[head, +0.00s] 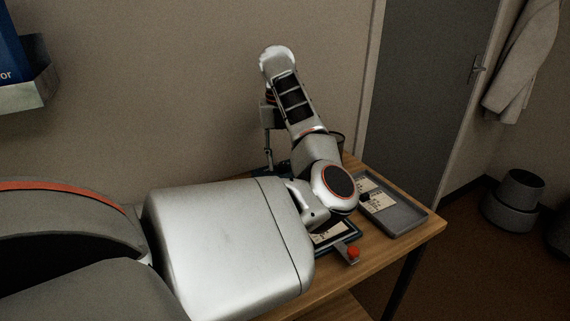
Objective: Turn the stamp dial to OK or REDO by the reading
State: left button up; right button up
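My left arm reaches over the wooden bench and covers much of it. Its gripper (268,158) points down behind the forearm, at the back of the bench by the wall, and shows small and edge-on. I cannot tell whether it is open or holds anything. Below it, a dark thing (262,171) shows only in part. A dark-edged panel (340,238) with a pale printed card lies in front of the arm's joint, partly hidden. A red knob (353,252) sits on a grey bracket at its front. The stamp dial and the reading cannot be made out. My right gripper is not in view.
A grey tray (404,220) with a printed card stands at the bench's right end. A dark round rim (338,137) shows behind my arm. The bench (375,255) ends at the right. A wall shelf (25,94) with a blue box hangs at upper left.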

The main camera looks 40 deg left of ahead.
pick_arm(q)
jog(key=shift+f, duration=0.45)
grip_shut()
jog(key=shift+r, duration=0.1)
jog(key=n, duration=0.3)
jog(key=shift+n+p, duration=0.3)
jog(key=shift+p, duration=0.1)
jog(key=n, duration=0.4)
jog(key=shift+n, duration=0.3)
jog(key=n, duration=0.4)
jog(key=shift+n, duration=1.8)
